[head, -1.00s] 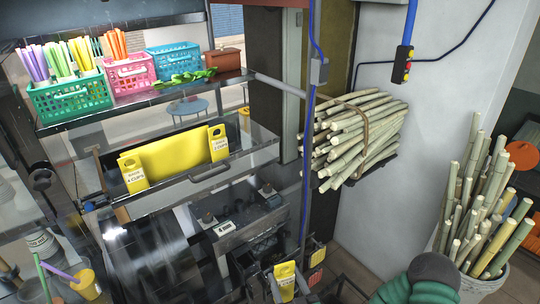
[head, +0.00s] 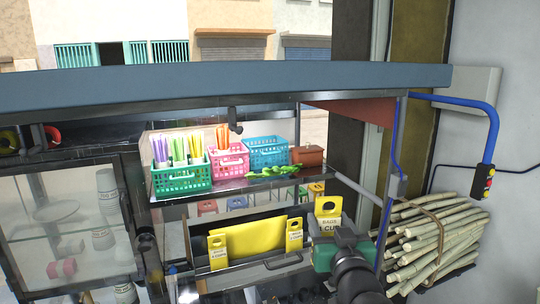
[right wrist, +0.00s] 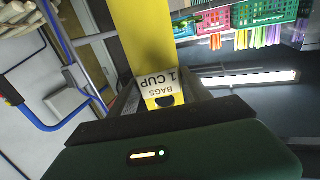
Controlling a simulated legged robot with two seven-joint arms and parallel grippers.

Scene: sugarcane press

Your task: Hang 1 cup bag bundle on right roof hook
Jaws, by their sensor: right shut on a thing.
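My right gripper (head: 326,240) is shut on a yellow 1 cup bag bundle (head: 328,208), held upright at the lower right of the counter's opening. In the right wrist view the bundle (right wrist: 150,38) stretches away from the jaws, with its "BAGS 1 CUP" label (right wrist: 158,82) and a dark hole close to them. A small dark hook (head: 234,122) hangs under the roof edge, up and left of the bundle and apart from it. I cannot make out a hook farther right. My left gripper is not in view.
The roof edge (head: 240,88) spans the top. A shelf holds green (head: 183,180), pink (head: 229,161) and blue (head: 268,153) baskets. A blue pipe (head: 492,130) and a sugarcane bundle (head: 430,240) are at the right.

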